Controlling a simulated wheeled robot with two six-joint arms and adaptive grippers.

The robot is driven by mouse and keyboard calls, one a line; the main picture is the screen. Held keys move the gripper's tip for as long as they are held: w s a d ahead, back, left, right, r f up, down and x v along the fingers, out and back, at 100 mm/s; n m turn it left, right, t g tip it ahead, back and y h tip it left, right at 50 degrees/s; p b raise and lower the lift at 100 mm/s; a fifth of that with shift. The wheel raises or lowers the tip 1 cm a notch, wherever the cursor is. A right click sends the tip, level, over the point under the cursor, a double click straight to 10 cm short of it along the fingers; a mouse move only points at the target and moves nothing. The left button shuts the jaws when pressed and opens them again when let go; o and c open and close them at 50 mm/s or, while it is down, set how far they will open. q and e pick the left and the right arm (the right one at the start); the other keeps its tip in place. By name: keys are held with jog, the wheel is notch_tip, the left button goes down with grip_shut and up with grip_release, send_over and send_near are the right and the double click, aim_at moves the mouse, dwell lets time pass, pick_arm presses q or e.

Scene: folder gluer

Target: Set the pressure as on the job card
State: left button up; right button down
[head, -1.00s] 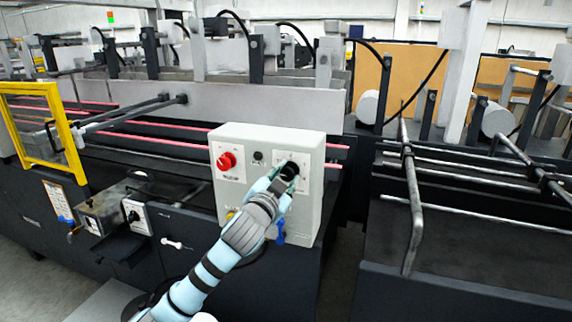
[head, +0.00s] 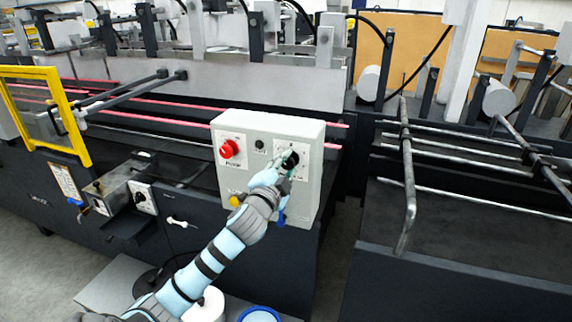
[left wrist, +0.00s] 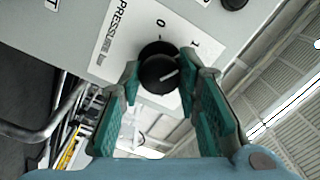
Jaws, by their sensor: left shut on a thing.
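The grey control box (head: 231,179) stands at the middle of the head view. Its black pressure knob (head: 291,158) is at the upper right of its face, partly hidden by my left gripper (head: 281,172). In the left wrist view the round black knob (left wrist: 157,72) sits between the two green fingers, which are shut on it. The white plate (left wrist: 122,40) beside it reads PRESSURE, with marks 0 and 1. The knob's white line points right and slightly up, roughly toward the 1 side. My right gripper is not in view.
A red button (head: 229,148) and a small black control (head: 260,146) share the box's face, with a yellow knob (head: 236,201) lower down. A paper sheet (head: 64,182) with unreadable print hangs at the left. A yellow-framed guard (head: 88,140) stands at the left.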

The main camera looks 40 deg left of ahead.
pick_arm(q)
jog(key=o, duration=1.1)
jog(key=shift+o, duration=0.2)
jog(key=v, duration=1.2)
jog(key=shift+w+d, duration=0.1)
